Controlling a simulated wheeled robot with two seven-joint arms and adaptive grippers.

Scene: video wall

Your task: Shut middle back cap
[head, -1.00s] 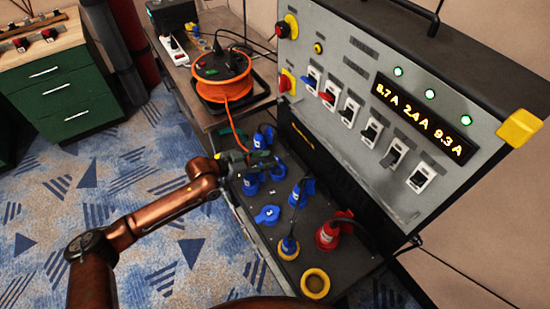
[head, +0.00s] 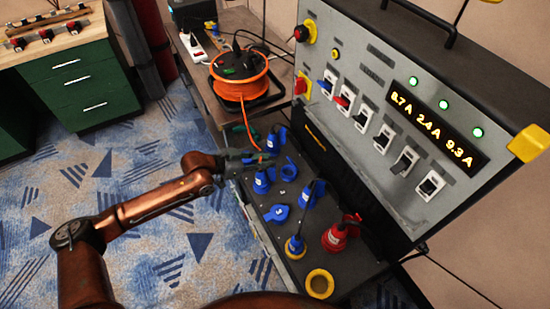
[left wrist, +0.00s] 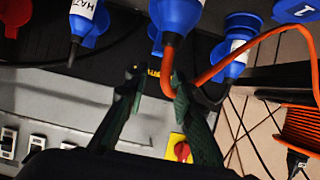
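A dark sloping socket panel (head: 262,222) carries several blue sockets and caps. At its back, a blue connector (head: 275,138) stands near a blue ring-like cap or socket (head: 289,169), and a blue socket (head: 263,181) is nearer. A flat blue cap (head: 276,213) lies toward the front. My left gripper (head: 266,156) is over the back left of the panel. In the left wrist view its two dark green fingers (left wrist: 157,88) are apart, with an orange cable (left wrist: 167,80) from a blue connector (left wrist: 174,18) close to them. I cannot tell whether they touch. My right gripper is out of view.
An orange cable reel (head: 240,75) stands on the shelf behind the panel. The switch cabinet (head: 370,130) rises at right. Carpet at left is free.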

